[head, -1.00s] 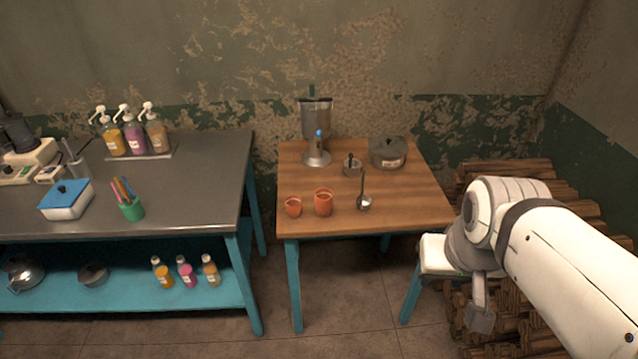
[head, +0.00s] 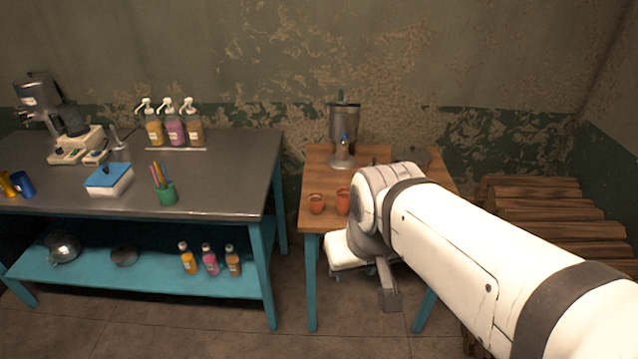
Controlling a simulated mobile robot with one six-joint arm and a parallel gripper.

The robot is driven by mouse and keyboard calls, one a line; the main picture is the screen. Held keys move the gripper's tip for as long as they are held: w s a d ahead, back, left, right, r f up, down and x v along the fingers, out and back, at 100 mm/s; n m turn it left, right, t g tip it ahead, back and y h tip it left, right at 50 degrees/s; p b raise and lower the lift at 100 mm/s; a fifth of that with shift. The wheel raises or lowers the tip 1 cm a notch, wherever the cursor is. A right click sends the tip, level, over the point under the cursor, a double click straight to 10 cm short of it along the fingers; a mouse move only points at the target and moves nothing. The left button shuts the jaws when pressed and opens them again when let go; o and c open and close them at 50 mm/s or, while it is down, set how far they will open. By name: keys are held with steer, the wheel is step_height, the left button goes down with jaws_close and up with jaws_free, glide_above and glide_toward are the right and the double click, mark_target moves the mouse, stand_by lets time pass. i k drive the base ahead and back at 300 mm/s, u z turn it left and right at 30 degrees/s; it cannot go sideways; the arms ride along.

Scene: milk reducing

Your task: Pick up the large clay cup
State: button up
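The large clay cup (head: 343,202) stands upright on the wooden table (head: 316,162), near its front edge. My arm covers its right side in the picture. A smaller clay cup (head: 316,204) stands just to its left. My gripper (head: 388,299) hangs at the end of my arm, lower in the picture and right of the cups, in front of the table. It appears apart from both cups. Its fingers are too unclear to tell open from shut.
A metal dispenser (head: 342,130) stands at the table's back, with a lidded pot (head: 411,156) partly hidden behind my arm. At left, a metal-topped bench (head: 225,180) holds pump bottles (head: 174,130), a blue-lidded box (head: 108,180) and a green pen cup (head: 167,194). Wooden slats (head: 540,195) lie at right.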

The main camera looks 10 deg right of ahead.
mark_target(343, 205)
steer(key=z, duration=0.05)
steer(key=i, duration=1)
steer(key=u, duration=0.05)
